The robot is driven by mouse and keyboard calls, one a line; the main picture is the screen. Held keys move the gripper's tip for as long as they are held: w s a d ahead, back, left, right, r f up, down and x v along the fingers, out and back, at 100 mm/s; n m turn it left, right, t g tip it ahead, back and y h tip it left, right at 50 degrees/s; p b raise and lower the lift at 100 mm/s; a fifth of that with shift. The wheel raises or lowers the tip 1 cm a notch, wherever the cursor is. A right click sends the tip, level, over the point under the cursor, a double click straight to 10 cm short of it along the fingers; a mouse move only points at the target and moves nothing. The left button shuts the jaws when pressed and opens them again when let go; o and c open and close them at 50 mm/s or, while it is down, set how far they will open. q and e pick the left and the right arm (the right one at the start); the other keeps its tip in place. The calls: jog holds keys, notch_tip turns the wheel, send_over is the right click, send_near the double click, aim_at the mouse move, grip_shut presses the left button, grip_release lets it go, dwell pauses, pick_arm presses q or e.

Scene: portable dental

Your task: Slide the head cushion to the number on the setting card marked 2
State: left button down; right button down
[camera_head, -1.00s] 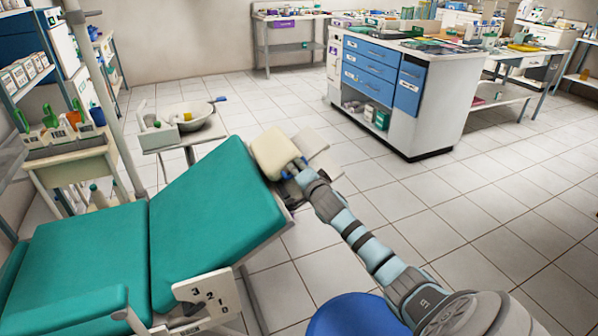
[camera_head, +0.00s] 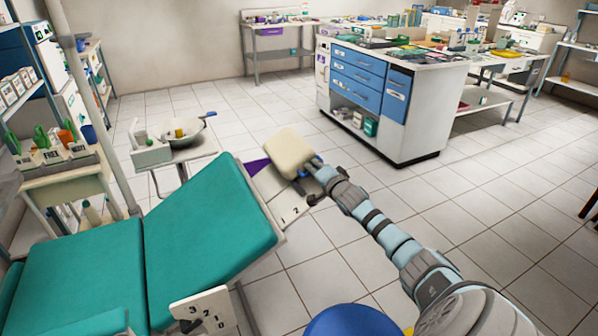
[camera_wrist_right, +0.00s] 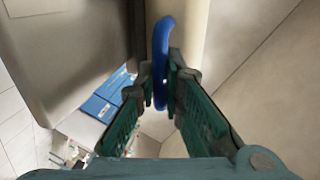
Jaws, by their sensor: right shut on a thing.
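The cream head cushion (camera_head: 289,153) sits above the top edge of the teal backrest (camera_head: 209,222), with a gap between them. A pale plate (camera_head: 272,190) with a number scale (camera_head: 291,212) shows in the gap; 1 and 2 are readable. My right gripper (camera_head: 314,167) is at the cushion's right side. In the right wrist view its fingers (camera_wrist_right: 167,95) are shut on a blue handle (camera_wrist_right: 163,45). A white card (camera_head: 204,310) with 3, 2, 1, 0 is at the chair's side. My left gripper is not in view.
A basin (camera_head: 187,133) on a stand is left of the cushion. A trolley (camera_head: 60,172) with bottles stands at the far left. A cabinet with blue drawers (camera_head: 358,75) is behind. A blue round seat (camera_head: 355,320) is at the front.

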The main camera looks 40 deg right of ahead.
jog(key=shift+d+r, duration=0.25)
jog(key=shift+d, duration=0.05)
jog(key=shift+r, duration=0.1)
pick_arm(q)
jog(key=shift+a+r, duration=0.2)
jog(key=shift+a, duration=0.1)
pick_arm(e)
jog(key=c, duration=2)
grip_release()
jog(key=shift+o, duration=0.2)
jog(key=shift+s, duration=0.2)
jog(key=v, duration=1.1)
jog(key=shift+s+a, duration=0.25)
jog(key=shift+a, duration=0.1)
